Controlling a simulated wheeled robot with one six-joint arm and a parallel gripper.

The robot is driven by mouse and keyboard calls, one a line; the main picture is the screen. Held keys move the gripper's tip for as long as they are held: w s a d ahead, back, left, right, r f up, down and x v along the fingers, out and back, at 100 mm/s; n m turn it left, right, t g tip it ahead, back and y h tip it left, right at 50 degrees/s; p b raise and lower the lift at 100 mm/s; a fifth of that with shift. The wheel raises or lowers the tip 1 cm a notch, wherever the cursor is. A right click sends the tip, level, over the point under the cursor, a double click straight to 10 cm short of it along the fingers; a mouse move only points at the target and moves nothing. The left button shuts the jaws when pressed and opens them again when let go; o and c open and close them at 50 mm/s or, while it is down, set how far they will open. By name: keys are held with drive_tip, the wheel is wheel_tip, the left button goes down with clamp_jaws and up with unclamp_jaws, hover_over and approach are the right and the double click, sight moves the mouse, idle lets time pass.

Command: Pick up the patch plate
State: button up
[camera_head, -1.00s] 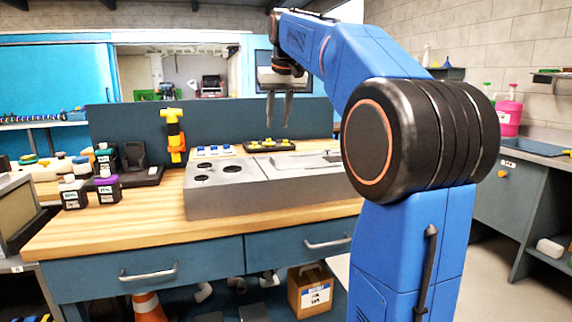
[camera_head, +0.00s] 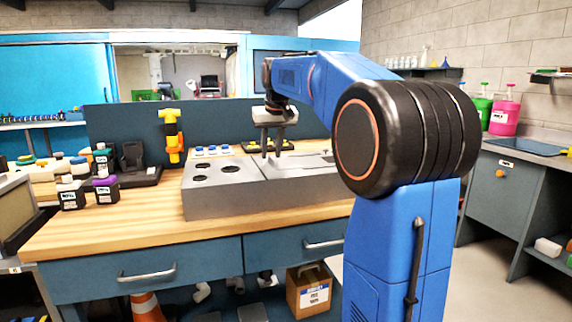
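My gripper (camera_head: 271,156) points straight down over the grey duct block (camera_head: 225,203) on the wooden bench. Its two fingers are apart, with nothing visible between them. The fingertips look just above or at the block's top; the exact gap cannot be told. A flat grey plate-like area (camera_head: 302,168) lies on the right half of the block, under and right of the fingers. It may be the patch plate, but its edges blend with the block. My arm hides the block's right end.
Round dark holes (camera_head: 229,168) mark the block's left half. Behind it are a tray with blue-and-white pieces (camera_head: 211,152) and a dark tray (camera_head: 250,147). A yellow-orange tool (camera_head: 172,135) stands upright at the back. Bottles (camera_head: 105,188) stand at left. The bench front (camera_head: 110,235) is clear.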

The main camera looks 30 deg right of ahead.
drive_tip(key=shift+w+d+f, duration=0.1)
drive_tip(key=shift+w+f, duration=0.15)
drive_tip(key=shift+f, duration=0.45)
clamp_jaws()
drive_tip(key=shift+r, duration=0.1)
